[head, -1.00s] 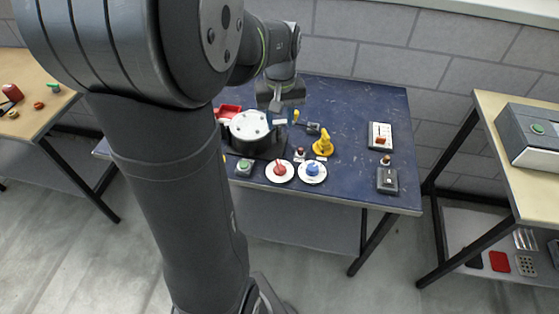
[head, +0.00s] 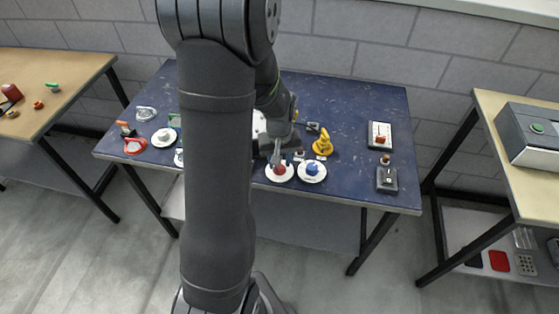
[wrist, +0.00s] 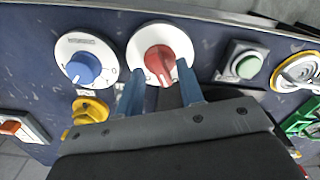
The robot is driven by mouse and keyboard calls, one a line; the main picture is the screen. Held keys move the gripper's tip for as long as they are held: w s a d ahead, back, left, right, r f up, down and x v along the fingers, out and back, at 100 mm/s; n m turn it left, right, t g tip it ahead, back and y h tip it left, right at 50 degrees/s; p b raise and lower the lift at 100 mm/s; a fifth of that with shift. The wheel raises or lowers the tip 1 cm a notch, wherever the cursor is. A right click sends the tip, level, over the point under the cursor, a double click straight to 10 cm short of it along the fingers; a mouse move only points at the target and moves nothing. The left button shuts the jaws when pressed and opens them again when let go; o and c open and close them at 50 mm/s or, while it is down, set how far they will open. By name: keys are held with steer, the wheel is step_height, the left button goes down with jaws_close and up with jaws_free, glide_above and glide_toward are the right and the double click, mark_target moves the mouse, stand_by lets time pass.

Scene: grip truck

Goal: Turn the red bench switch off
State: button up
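The red rotary switch, a red knob (head: 279,170) on a round white dial, sits near the front edge of the blue bench (head: 345,105). In the wrist view the red knob (wrist: 159,59) shows a white pointer line slanting down and slightly right. My gripper (head: 277,157) is low over this dial. In the wrist view its two blue fingertips (wrist: 160,72) are apart, one on each side of the knob's near part. Gaps seem to show between fingers and knob; contact cannot be told. The dial's near edge is hidden by the gripper.
A blue knob (head: 312,169) on a white dial stands close to the right. A yellow handle (head: 323,144) is just behind it. A green button (wrist: 246,65) is on the red dial's other side. A rocker switch (head: 380,136) and toggle box (head: 387,179) stand farther right.

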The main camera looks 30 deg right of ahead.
steer(key=shift+f, duration=0.3)
jaws_close()
steer(key=shift+n, duration=0.9)
jaws_free()
step_height(320, 180, up, 18)
steer(key=shift+f, duration=0.25)
